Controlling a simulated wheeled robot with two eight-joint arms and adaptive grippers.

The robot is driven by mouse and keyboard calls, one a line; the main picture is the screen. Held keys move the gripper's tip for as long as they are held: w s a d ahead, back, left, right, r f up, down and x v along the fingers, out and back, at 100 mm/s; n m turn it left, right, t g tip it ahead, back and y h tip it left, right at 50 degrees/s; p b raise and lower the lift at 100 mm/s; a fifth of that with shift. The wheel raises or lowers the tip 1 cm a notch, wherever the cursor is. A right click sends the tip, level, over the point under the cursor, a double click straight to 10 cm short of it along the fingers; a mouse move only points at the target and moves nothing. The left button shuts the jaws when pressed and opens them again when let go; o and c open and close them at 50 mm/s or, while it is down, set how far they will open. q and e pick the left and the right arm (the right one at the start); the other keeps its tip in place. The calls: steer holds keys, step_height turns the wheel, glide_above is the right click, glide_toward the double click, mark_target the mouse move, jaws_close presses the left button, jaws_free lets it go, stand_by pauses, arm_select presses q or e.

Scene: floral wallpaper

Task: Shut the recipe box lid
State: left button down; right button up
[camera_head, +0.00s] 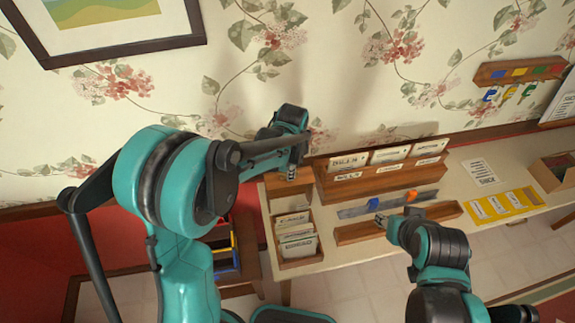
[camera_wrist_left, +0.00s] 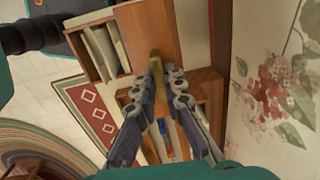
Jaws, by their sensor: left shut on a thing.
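The recipe box (camera_head: 301,261) is a wooden box of upright cards at the left end of the counter, and it also shows in the left wrist view (camera_wrist_left: 84,45). Its lid (camera_head: 279,200) is a plain wooden panel raised at the back of the box; it shows beside the cards in the left wrist view (camera_wrist_left: 146,30). My left gripper (camera_head: 291,176) is at the lid's upper edge. In the left wrist view its fingertips (camera_wrist_left: 157,70) are shut on a small brass-coloured tab (camera_wrist_left: 155,57) at that edge. My right gripper (camera_head: 381,221) is over the counter, apart from the box; its jaw opening is unclear.
A wooden card rack (camera_head: 376,182) stands just right of the lid, against the wallpaper. A wooden rail (camera_head: 442,211), a blue strip (camera_head: 356,211) and an orange item (camera_head: 411,196) are near my right gripper.

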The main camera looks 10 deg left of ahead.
arm_select(q)
steer(key=s+d+f+t+y+b, duration=0.1)
steer(key=s+d+f+t+b, duration=0.1)
steer(key=s+b, duration=0.4)
steer(key=s+d+f+t+y+b, duration=0.2)
steer(key=s+d+f+t+b, duration=0.1)
steer(key=s+f+t+b, duration=0.2)
steer(key=s+d+f+t+y+b, duration=0.1)
steer(key=s+d+f+t+b, duration=0.2)
steer(key=s+b, duration=0.6)
steer(key=shift+s+d+f+t+y+b, duration=0.15)
steer(key=shift+d+f+t+y+b, duration=0.15)
steer(key=shift+f+b, duration=0.65)
steer(key=shift+f, duration=0.2)
steer(key=c, duration=1.6)
jaws_free()
steer(key=shift+a, duration=0.1)
steer(key=shift+r, duration=0.1)
steer(key=v, duration=1.2)
